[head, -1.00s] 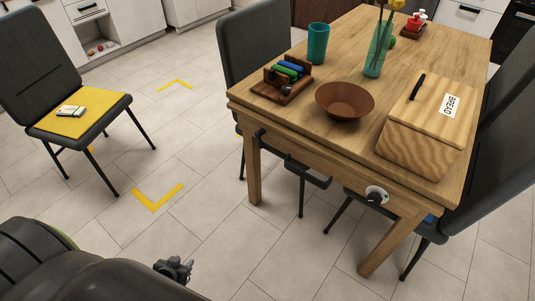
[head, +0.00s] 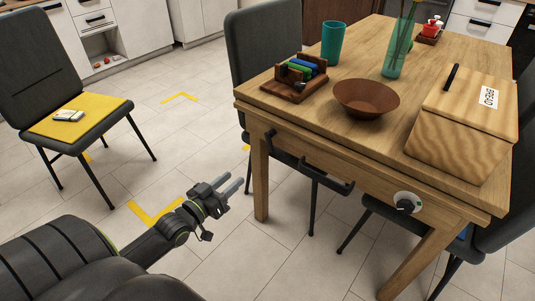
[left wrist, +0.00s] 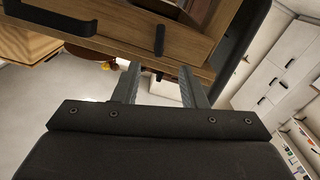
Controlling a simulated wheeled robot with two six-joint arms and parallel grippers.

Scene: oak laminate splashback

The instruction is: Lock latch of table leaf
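The wooden table (head: 300,127) has a black lever (head: 270,140), seemingly the leaf latch, on its front face near the left corner. The lever hangs from its upper end in the head view; it also shows in the left wrist view (left wrist: 159,40), beyond the fingertips. A black bar handle (head: 325,178) sits right of it, and a black knob on a pale round plate (head: 407,202) farther right. My left gripper (head: 235,187) is open and empty, left of and below the lever, apart from the table. My right gripper is out of view.
A wooden bread box (head: 460,135), brown bowl (head: 366,98), teal cup (head: 333,43) and wooden holder (head: 296,80) stand on the table. Dark chairs stand around it; another with a yellow pad (head: 80,117) is at left. The floor between is clear.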

